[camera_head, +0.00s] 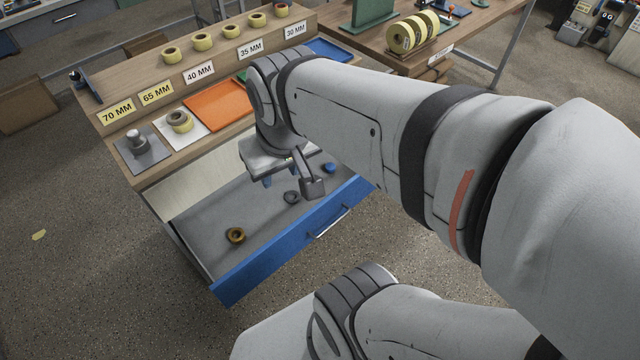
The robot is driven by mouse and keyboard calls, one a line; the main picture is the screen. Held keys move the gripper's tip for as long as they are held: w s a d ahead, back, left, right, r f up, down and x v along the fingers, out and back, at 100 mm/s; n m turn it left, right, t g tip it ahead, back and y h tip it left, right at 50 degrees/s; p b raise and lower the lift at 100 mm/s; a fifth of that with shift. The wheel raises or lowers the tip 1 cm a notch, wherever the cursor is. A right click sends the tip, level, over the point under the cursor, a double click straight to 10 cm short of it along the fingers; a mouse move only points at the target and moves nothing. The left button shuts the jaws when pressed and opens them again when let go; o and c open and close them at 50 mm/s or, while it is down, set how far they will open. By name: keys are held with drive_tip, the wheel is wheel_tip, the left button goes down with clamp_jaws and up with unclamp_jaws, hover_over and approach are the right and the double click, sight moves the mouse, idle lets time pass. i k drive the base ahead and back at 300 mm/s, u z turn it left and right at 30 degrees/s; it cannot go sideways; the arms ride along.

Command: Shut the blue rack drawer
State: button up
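The blue rack drawer (265,262) is pulled out from under the wooden table, its blue front facing the lower right and bearing a silver handle (331,224). Inside lie a brown-yellow ring (235,235), a dark ring (292,197) and a small blue item (330,168). My gripper (267,181) hangs over the drawer's inner part, behind the blue front and apart from the handle.
The tabletop (150,75) holds several yellow tape rolls, number labels, an orange tray (216,104), and a white tray (168,133) bearing one roll. A grey plate (128,166) with a metal knob sits at the near-left corner. Speckled floor (110,290) before the drawer is open at left.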

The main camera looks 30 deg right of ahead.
sight(275, 229)
drive_tip(key=u, duration=0.05)
drive_tip(key=k, duration=0.5)
drive_tip(key=z, duration=0.8)
drive_tip(key=i, duration=1.1)
drive_tip(key=z, duration=0.05)
